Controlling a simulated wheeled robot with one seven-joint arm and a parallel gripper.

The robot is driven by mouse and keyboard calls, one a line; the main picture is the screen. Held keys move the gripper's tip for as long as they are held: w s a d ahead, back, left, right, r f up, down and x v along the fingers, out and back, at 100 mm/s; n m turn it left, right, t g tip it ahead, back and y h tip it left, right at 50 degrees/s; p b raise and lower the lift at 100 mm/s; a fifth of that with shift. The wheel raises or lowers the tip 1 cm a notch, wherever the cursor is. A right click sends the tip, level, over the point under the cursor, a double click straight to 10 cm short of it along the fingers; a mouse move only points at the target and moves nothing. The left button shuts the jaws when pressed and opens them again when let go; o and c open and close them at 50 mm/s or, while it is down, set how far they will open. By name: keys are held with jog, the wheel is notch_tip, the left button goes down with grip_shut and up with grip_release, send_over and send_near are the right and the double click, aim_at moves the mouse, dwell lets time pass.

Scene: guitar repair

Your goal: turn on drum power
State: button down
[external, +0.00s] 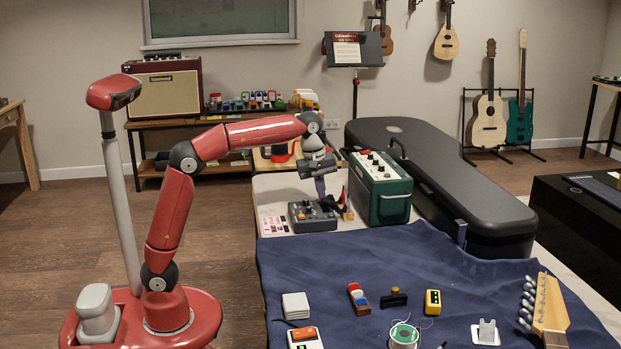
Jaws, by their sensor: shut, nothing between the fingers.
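A dark grey box with several knobs or pads on top (312,217) sits at the far left of the workbench and looks like the drum unit. Its power control is too small to make out. My gripper (328,204) points down over the right part of this box, shut and empty. Its fingertips are at or just above the box's top; I cannot tell whether they touch. My red arm reaches in from the left.
A green amplifier with knobs (380,190) stands close to the right of my gripper. A small wooden item (347,212) sits between them. A black guitar case (440,180) lies behind. Blue cloth (350,262) covers the bench's front, with small tools on it.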

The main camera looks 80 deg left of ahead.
notch_tip(320, 180, up, 14)
jog(key=s+p, duration=0.2)
jog(key=shift+p, duration=0.3)
jog(key=shift+s, duration=0.1)
jog(key=shift+f, duration=0.15)
jog(key=w+d+f+y+b, duration=0.1)
jog(key=d+f+y+b, duration=0.1)
jog(key=d+y, duration=0.6)
jog(key=shift+d+f+n+g+y+b, duration=0.3)
jog(key=shift+d+n+y+b, duration=0.15)
jog(key=shift+b, duration=0.2)
